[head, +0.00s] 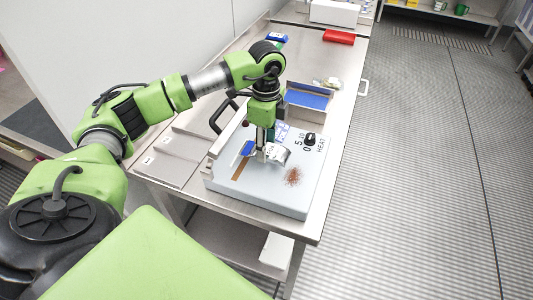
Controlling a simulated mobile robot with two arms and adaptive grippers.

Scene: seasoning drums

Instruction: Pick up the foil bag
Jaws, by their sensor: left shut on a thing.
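The foil bag (279,153) is a small, crumpled silvery packet above the grey hot plate (258,204). My left gripper (263,153) points down over the plate and is shut on the foil bag. The gripper partly hides the bag, and I cannot tell whether the bag still touches the plate. My right gripper is not in this view.
A black knob (310,138) marked HEAT and a patch of brown grains (293,177) are on the plate. Behind it are a tray with a blue bottom (308,99) and a red box (339,37). The floor on the right is clear.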

